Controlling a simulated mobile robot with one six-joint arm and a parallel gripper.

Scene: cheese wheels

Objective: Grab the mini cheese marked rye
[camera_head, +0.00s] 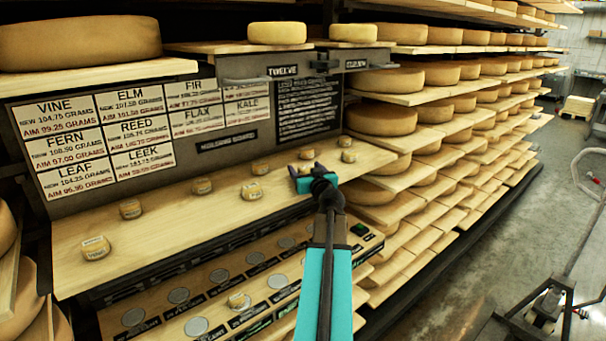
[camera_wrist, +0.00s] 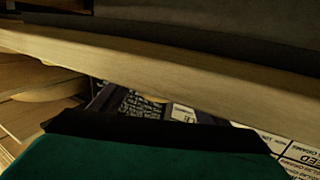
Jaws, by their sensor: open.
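Several small round mini cheeses stand apart on the wooden shelf board (camera_head: 160,225), among them a front-left one (camera_head: 95,248), a middle one (camera_head: 252,191) and one at the far right (camera_head: 349,156). Their labels are too small to read, so I cannot tell which is rye. My gripper (camera_head: 305,171) is open over the right part of the board, close to a mini cheese (camera_head: 304,169) that it partly hides. I see nothing held. The wrist view shows a wooden board edge (camera_wrist: 190,80) and no clear mini cheese between the fingers.
A sign board (camera_head: 110,140) with names and gram weights stands behind. Large cheese wheels (camera_head: 385,119) fill racks at the right. An upper shelf (camera_head: 100,76) overhangs at left. The floor at right has free room.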

